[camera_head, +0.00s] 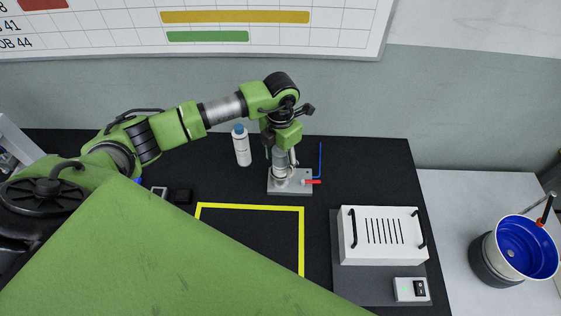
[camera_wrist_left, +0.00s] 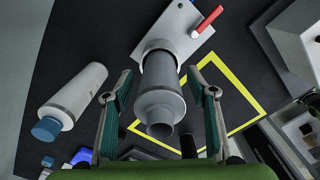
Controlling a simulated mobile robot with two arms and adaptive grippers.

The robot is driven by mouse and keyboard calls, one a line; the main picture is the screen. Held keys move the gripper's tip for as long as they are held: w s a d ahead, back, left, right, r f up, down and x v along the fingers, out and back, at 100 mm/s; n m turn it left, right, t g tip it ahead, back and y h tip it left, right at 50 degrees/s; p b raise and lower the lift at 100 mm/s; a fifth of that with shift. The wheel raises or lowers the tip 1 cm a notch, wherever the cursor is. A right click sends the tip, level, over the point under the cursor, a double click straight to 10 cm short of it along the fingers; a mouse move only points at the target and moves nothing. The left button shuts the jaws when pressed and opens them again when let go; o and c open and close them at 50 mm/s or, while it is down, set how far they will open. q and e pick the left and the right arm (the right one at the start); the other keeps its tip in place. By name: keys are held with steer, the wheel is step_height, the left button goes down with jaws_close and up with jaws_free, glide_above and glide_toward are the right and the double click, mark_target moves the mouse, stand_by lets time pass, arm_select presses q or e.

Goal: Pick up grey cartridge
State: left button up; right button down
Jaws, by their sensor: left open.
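The grey cartridge (camera_wrist_left: 160,98) stands in a light metal holder plate (camera_wrist_left: 190,20) with a red lever; in the head view it shows partly behind the arm (camera_head: 279,162), on the plate (camera_head: 288,186). My left gripper (camera_head: 281,158) points down over it. In the left wrist view the left gripper (camera_wrist_left: 160,78) is open, with one finger on each side of the cartridge. Gaps show between the fingers and the cartridge, and it does not hold it. My right gripper is not in view.
A white bottle with a blue cap (camera_head: 242,148) stands close to the left of the holder. A blue hex key (camera_head: 320,160) is at its right. A yellow square outline (camera_head: 250,207) marks the black table in front. A white vented box (camera_head: 383,236) stands at right.

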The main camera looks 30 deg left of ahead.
arm_select(q)
steer(key=c, duration=1.2)
